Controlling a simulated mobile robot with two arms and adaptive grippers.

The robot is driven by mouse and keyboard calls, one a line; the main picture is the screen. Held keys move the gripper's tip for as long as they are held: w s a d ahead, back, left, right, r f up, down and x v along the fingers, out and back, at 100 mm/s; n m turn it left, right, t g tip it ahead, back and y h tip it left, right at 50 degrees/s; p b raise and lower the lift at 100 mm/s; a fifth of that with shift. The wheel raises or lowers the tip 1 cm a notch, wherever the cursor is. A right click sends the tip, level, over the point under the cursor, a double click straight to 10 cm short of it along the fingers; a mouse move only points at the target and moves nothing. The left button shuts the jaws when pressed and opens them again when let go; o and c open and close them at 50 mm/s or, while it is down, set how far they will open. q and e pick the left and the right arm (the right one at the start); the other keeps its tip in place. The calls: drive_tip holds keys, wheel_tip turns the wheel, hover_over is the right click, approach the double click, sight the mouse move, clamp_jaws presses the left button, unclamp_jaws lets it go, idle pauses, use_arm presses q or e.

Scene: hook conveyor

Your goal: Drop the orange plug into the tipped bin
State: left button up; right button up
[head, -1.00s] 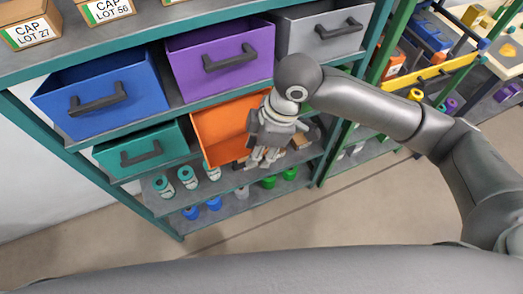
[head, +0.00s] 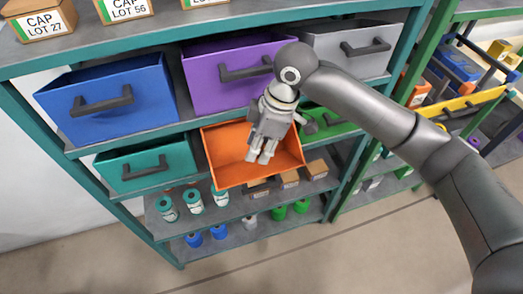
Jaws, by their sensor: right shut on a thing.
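The tipped orange bin (head: 224,160) sits in the middle of the lower bin row, tilted forward with its open inside facing me. My right gripper (head: 261,158) points down in front of and over the bin's opening. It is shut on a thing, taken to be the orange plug. The plug itself cannot be made out against the gripper and the orange bin. My left gripper is not in view.
A teal bin (head: 140,167) is left of the orange bin, and a green bin (head: 328,125) is right. Blue (head: 110,100), purple (head: 215,85) and grey (head: 372,50) bins are above. Bottles and small boxes stand on the shelf below.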

drive_tip(key=o, duration=0.9)
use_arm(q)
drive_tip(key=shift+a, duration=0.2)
use_arm(e)
drive_tip(key=shift+r, duration=0.1)
drive_tip(key=v, duration=1.2)
drive_tip(key=shift+d, duration=0.1)
